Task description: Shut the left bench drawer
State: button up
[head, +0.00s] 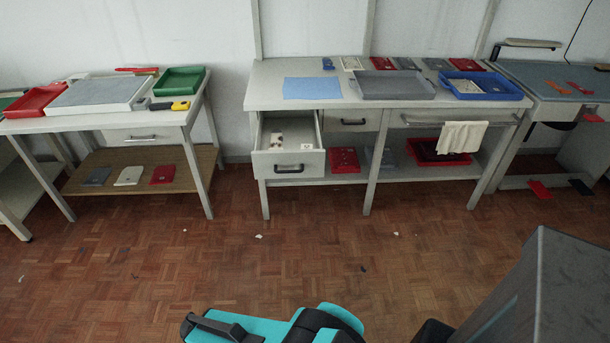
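The left bench drawer (289,165) is pulled well out from under the left end of the middle bench (268,88). It has a pale grey front with a dark bar handle (289,169). Its inside shows a few small pale and brown items and a small white label or card near the front right corner. The drawer beside it (354,119) on the right looks shut. Teal and black parts of my own body show at the bottom edge, well short of the bench. I cannot make out my gripper's fingers in this view.
The parquet floor (225,265) before the bench is open, with only small scraps on it. A worktable (150,118) stands left and another station (550,95) right. A lower shelf with red trays (344,160) lies under the bench; a white cloth (462,137) hangs at its right.

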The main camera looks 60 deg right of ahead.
aim_at(297, 127)
jog(key=z, duration=0.85)
jog(key=i, duration=0.45)
jog(key=u, duration=0.35)
